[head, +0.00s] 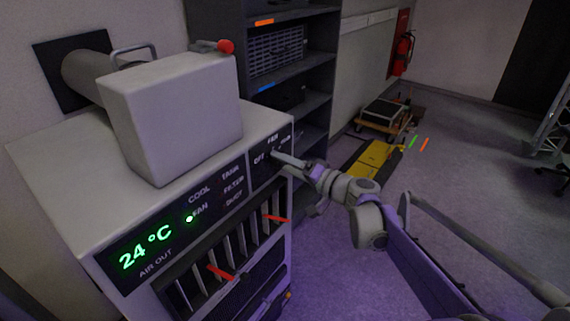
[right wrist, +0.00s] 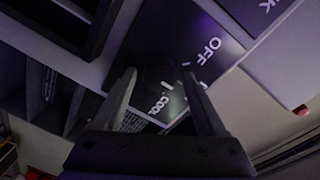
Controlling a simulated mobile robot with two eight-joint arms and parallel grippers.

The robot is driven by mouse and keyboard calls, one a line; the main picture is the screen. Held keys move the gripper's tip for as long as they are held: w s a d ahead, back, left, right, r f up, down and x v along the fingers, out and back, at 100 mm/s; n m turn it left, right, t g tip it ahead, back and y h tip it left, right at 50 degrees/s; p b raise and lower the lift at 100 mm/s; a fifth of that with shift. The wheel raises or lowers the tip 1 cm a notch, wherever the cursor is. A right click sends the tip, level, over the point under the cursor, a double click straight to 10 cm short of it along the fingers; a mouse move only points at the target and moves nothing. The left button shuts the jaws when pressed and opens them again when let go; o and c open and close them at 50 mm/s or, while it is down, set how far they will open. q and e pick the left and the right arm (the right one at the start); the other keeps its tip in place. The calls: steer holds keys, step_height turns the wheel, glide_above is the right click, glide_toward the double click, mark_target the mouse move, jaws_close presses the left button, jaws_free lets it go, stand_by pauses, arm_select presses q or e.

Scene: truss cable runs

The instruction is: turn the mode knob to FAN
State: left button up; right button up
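The mode knob (right wrist: 156,73) is a dark round shape on a black panel (right wrist: 140,40), with OFF and COOL printed near it in the right wrist view. A short white line shows at its edge. In the head view the panel (head: 259,172) carries OFF and FAN labels, and my gripper covers the knob. My right gripper (right wrist: 159,72) has its fingers apart on either side of the knob; firm contact does not show. It reaches the panel from the right in the head view (head: 280,156). A green lamp (head: 190,218) glows beside FAN on the display. My left gripper is out of view.
A dark shelf (head: 300,60) stands behind. A yellow floor piece (head: 372,160) and a loaded cart (head: 383,118) lie to the right.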

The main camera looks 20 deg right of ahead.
steer(key=shift+o, duration=0.3)
steer(key=v, duration=1)
steer(key=shift+s+d, duration=0.25)
steer(key=shift+s, duration=0.1)
steer(key=s+a+f+n+g+h+p, duration=0.3)
steer(key=s+a+f+g, duration=0.5)
steer(key=s+a, duration=0.4)
steer(key=s+d+f+n+h+p, duration=0.1)
steer(key=s+d+f+h, duration=0.1)
steer(key=s, duration=0.5)
steer(key=s+d+f+n+h+p, duration=0.1)
steer(key=s+d+f+h, duration=0.2)
steer(key=s+f+h, duration=0.2)
steer(key=shift+s+d+f+g+p, duration=0.3)
steer(key=shift+s+d+g, duration=0.1)
steer(key=shift+s, duration=0.7)
